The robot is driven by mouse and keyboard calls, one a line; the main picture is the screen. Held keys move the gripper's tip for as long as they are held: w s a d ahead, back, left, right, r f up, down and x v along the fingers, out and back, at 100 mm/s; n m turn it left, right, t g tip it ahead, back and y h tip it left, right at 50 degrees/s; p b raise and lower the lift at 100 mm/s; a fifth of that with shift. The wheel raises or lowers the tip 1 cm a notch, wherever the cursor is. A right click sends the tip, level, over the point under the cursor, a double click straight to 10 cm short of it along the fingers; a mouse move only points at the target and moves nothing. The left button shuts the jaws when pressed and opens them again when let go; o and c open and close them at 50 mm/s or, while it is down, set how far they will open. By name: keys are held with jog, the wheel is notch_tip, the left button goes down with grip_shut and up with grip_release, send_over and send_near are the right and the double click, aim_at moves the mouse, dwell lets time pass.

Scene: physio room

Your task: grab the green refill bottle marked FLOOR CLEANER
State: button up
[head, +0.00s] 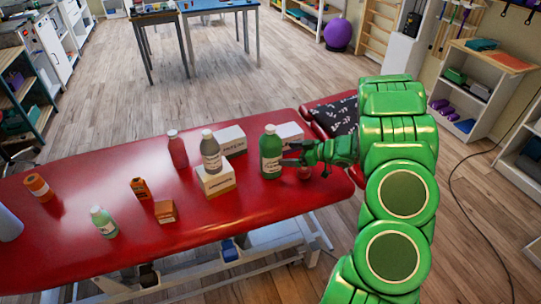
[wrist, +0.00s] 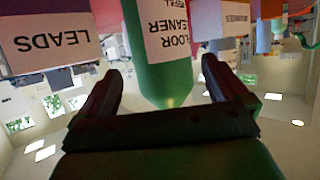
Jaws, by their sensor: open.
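In the wrist view, which is upside down, the green bottle (wrist: 163,85) carries a label reading FLOOR CLEANER and part of another word. My gripper (head: 287,153) is at the bottle's right side in the head view, level with its label. In the wrist view my gripper (wrist: 162,72) is open, with one finger on each side of the bottle's image. I cannot tell whether the fingers touch it.
A box marked LEADS (wrist: 50,40) is close by in the wrist view. A red bottle (head: 177,149) is farther left.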

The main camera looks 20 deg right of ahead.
aim_at(281, 153)
jog(key=shift+x, duration=3.35)
jog(key=c, duration=1.5)
jog(key=shift+r, duration=0.1)
